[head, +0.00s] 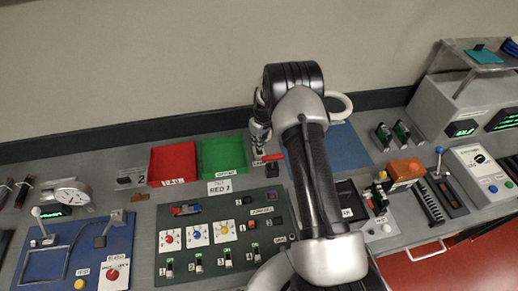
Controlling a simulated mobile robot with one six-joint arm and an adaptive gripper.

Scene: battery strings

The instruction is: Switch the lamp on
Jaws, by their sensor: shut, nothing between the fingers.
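My gripper (261,151) points down at the back of the bench, just right of the green tray, with its fingers together and nothing held. Close beside its tips is a small red bar (273,157) on a light plate. A small white label beside the tips is partly covered, so I cannot read it in full. I cannot tell whether the fingers touch the red bar. A white ring (344,105) stands behind my arm and is partly hidden; I cannot tell if it is the lamp. No lit lamp is clear.
A red tray (172,163) and a green tray (222,153) lie left of my gripper. A dark green panel (205,275) with knobs and switches is in front. A blue panel (75,255) is at left. My arm hides the middle; more devices crowd the right.

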